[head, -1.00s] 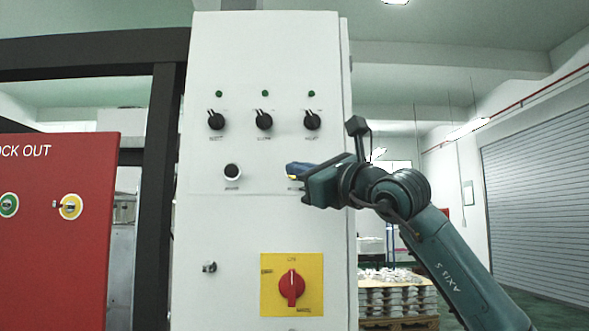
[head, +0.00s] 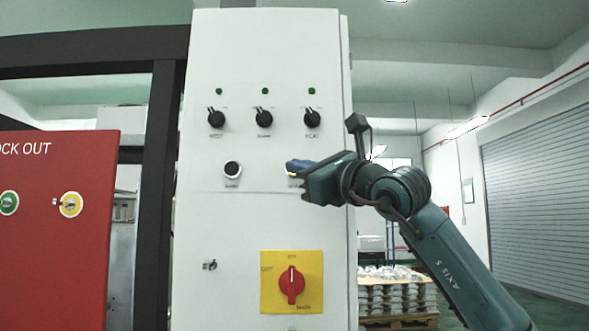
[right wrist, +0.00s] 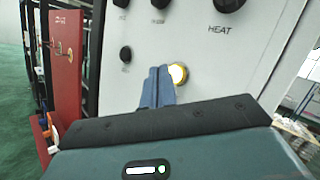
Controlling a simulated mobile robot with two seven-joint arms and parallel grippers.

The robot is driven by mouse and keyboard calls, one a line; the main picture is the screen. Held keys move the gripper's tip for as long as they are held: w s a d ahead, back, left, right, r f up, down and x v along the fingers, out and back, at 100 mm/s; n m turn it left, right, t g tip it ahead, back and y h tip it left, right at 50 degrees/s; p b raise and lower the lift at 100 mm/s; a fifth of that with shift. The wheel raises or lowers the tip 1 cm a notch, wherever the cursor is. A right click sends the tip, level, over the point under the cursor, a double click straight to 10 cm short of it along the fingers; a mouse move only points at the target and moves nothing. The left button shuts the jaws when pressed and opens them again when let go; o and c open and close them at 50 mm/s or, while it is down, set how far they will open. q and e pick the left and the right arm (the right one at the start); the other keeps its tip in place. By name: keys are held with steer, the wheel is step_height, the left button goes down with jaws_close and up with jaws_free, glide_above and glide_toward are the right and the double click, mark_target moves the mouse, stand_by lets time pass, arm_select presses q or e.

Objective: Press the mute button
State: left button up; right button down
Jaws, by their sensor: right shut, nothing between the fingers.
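The white control panel (head: 215,225) carries a black round button (head: 232,170) on its left, also visible in the right wrist view (right wrist: 126,54). The small labels are too blurred to tell which is the mute button. My right gripper (head: 288,167) is shut and empty, its blue fingertips in front of the panel at the yellow button. In the right wrist view the fingertips (right wrist: 159,72) overlap its left side; contact cannot be told. My left gripper is not in view.
Three black knobs (head: 264,119) with green lamps sit above. A red rotary switch (head: 291,285) on a yellow plate is below, with a small lock (head: 210,265) to its left. A red lockout board (head: 60,240) stands left. Stacked castings (head: 397,292) lie on a pallet behind.

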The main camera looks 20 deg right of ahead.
steer(key=shift+w, duration=0.2)
stand_by(0.7)
steer(key=shift+w+d, duration=0.15)
steer(key=shift+w, duration=0.1)
steer(key=shift+w+d+p, duration=0.1)
steer(key=shift+w+p, duration=0.3)
steer(key=shift+p, duration=0.05)
stand_by(0.6)
stand_by(0.4)
steer(key=shift+s+a+b, duration=0.25)
steer(key=shift+s+b, duration=0.55)
